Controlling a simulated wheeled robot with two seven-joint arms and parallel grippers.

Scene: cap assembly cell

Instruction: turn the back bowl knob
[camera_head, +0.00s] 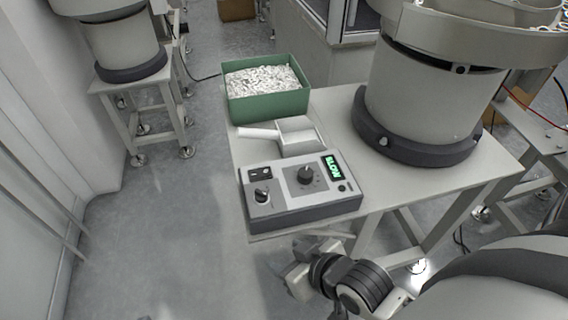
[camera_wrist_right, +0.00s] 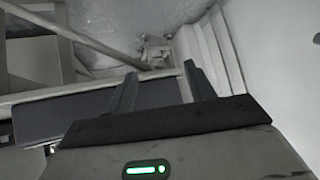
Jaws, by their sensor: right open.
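A grey control box (camera_head: 300,190) sits at the near left corner of the table. Its large black dial knob (camera_head: 305,175) is in the middle of its top face, beside a small display (camera_head: 331,168) with green lettering that seems to read SLOW. A smaller black knob (camera_head: 262,196) is at the box's left. A large bowl feeder (camera_head: 425,105) stands right of the box. My right gripper (camera_head: 300,262) is below the box's near side, off the table and apart from the knobs. In the right wrist view its fingers (camera_wrist_right: 160,84) are apart with nothing between them.
A green bin (camera_head: 268,108) of small pale parts stands at the table's back left. A white scoop (camera_head: 298,136) lies between the bin and the box. Another bowl feeder (camera_head: 125,45) stands on a separate stand at the back left. The floor left of the table is clear.

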